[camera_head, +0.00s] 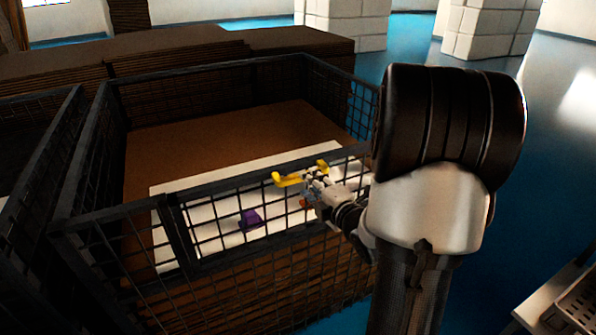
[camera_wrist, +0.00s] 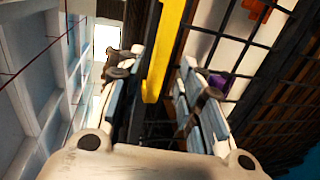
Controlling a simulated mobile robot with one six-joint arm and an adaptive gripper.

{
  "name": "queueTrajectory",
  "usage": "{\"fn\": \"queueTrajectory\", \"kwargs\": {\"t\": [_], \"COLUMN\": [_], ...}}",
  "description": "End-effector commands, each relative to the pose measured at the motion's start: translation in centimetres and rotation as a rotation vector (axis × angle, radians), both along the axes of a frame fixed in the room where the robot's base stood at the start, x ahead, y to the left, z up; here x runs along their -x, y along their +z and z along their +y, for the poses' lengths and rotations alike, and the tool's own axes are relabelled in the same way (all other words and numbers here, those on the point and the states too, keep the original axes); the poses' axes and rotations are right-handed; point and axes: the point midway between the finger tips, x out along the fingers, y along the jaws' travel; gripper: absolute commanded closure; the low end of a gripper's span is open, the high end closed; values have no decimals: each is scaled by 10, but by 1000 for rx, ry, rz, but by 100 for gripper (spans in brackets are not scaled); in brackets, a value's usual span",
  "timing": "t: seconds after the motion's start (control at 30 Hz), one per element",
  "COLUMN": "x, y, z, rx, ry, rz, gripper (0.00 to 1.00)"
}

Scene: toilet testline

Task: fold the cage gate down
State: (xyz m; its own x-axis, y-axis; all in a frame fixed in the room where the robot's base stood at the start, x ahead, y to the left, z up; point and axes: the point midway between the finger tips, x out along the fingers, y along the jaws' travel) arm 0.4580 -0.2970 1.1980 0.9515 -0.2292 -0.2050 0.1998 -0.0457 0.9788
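The cage gate (camera_head: 230,185) is the dark mesh panel in the front wall of the cage. It stands upright in the head view. A yellow handle (camera_head: 288,180) sits on its top bar. My gripper (camera_head: 314,181) is at the right part of this handle. In the wrist view the yellow handle (camera_wrist: 165,50) runs down between the two fingers of my gripper (camera_wrist: 162,95). The fingers are apart, with visible gaps beside the handle, so my gripper looks open around it. The exact contact is hidden in the head view.
Inside the cage (camera_head: 95,210), a purple object (camera_head: 250,219) and a small orange object (camera_head: 304,203) show behind the gate mesh, over a white sheet (camera_head: 185,185). Brown stacked material (camera_head: 180,55) stands behind. Blue floor (camera_head: 555,160) is open at the right. A basket (camera_head: 580,305) is lower right.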

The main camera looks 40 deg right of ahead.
Motion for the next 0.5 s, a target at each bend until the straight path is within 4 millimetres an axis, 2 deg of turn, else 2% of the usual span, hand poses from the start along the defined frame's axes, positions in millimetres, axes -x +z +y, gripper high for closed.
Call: {"fn": "queueTrajectory", "kwargs": {"t": [0.03,0.2,0.33,0.5], "x": [-11,-40,-53,-60], "y": [-2,-8,-11,-12], "z": [-1,-9,-12,-14], "rx": [-1,1,0,1], "ry": [5,2,1,0], "rz": [1,0,0,0], "gripper": [66,66,66,66]}}
